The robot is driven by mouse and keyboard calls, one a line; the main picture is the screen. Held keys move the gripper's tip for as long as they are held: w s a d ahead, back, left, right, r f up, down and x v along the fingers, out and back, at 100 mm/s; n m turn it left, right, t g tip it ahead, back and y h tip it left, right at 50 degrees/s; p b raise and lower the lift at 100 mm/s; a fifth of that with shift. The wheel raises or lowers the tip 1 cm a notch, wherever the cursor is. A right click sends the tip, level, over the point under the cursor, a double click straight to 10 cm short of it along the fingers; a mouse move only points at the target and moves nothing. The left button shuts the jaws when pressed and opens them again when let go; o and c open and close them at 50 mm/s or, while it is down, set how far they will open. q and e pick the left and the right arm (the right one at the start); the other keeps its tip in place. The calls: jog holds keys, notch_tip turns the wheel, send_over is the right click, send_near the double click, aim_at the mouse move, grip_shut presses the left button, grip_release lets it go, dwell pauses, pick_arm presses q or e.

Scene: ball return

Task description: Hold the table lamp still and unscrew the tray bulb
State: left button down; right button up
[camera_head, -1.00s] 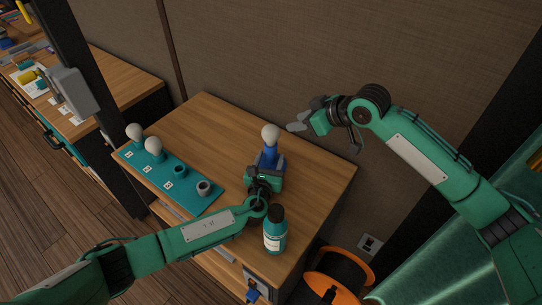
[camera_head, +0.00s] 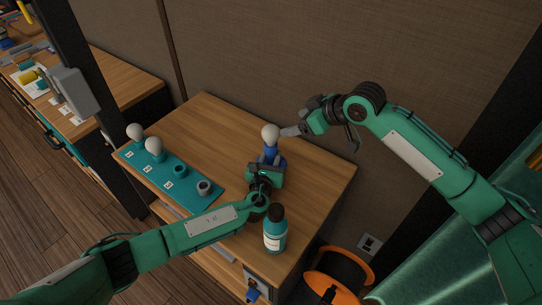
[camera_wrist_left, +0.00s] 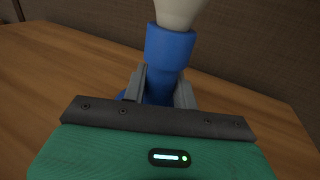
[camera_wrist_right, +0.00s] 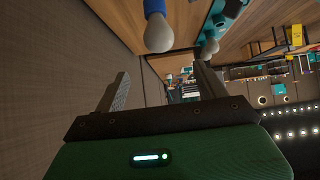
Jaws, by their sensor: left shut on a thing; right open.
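The blue table lamp (camera_head: 271,157) stands upright on the wooden table, with a white bulb (camera_head: 270,134) on top. My left gripper (camera_head: 267,164) is shut on the lamp's blue stem (camera_wrist_left: 168,55), below the bulb. My right gripper (camera_head: 293,131) is open and empty, just right of the lamp's bulb, fingers pointing toward it. In the right wrist view, that bulb (camera_wrist_right: 158,33) appears between and beyond the fingertips; contact is not visible.
A teal bottle (camera_head: 275,230) stands near the front edge, close to my left wrist. A brown partition (camera_head: 260,55) rises behind the table. An orange reel (camera_head: 338,275) is on the floor at right. The tabletop behind the tray is clear.

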aim_at(271, 134)
jog(key=w+a, duration=0.1)
jog(key=a+f+n+g+h, duration=0.1)
jog(key=w+a+f+n+g+h, duration=0.1)
jog(key=a, duration=0.1)
jog(key=shift+w+f, duration=0.15)
jog(key=shift+w, duration=0.2)
jog(key=w+a+n+g+h, duration=0.1)
jog(key=a+n+g+h, duration=0.1)
jog(key=h, duration=0.1)
jog(key=shift+w+a+f+g, duration=0.15)
jog(key=shift+w+a+g, duration=0.15)
jog(key=shift+w+a, duration=0.05)
jog(key=shift+w+a+r+n+h, duration=0.15)
jog(key=shift+r+n+h, duration=0.2)
jog(key=shift+h, duration=0.35)
jog(key=shift+w+a+r+n+g+h, duration=0.1)
jog(key=shift+w+r+n+g+h, duration=0.1)
jog(key=shift+r+n+g+h, duration=0.55)
jog(key=shift+f, duration=4.55)
jog(key=shift+c, duration=0.2)
jog(key=c, duration=0.8)
